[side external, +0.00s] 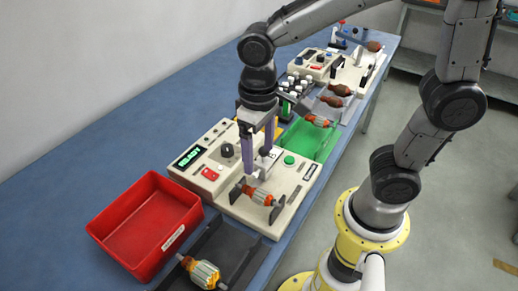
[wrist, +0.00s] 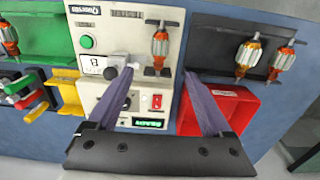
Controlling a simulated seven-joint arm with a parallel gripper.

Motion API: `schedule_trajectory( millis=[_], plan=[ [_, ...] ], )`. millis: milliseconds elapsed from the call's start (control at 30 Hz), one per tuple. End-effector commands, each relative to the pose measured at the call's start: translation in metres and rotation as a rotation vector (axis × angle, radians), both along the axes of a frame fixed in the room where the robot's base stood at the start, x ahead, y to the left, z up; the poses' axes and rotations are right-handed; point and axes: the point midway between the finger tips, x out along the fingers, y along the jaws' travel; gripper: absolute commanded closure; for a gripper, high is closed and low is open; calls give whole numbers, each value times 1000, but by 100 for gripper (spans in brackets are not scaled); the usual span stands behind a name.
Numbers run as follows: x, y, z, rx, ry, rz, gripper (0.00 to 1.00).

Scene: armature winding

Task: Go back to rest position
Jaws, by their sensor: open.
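My gripper (side external: 257,162) is open and empty, with its fingers pointing down above the beige winding machine (side external: 222,148). In the wrist view, my gripper (wrist: 158,76) has its two purple fingers spread wide apart. An orange-and-steel armature (side external: 260,196) sits in the machine's holder, in front of the fingers; it also shows in the wrist view (wrist: 159,46), apart from both fingertips. The machine's green display (side external: 188,157) reads READY.
A red bin (side external: 117,209) stands at the left. A dark tray (side external: 235,247) holds armatures (side external: 203,274). A green tray (side external: 298,141) with an armature (side external: 318,121) lies behind the machine. More equipment (side external: 317,64) stands farther back. The blue table (side external: 110,150) is clear at far left.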

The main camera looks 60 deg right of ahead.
Motion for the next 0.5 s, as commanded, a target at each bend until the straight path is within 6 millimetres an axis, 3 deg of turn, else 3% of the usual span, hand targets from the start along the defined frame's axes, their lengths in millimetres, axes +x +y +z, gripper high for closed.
schedule_trajectory(
  millis=[100,267,500],
  plan=[
    [1,-4,3,3,-9,-16,16],
    [-4,-27,33,36,-119,-95,16],
    [-51,-73,72,61,-362,-156,16]
  ],
)
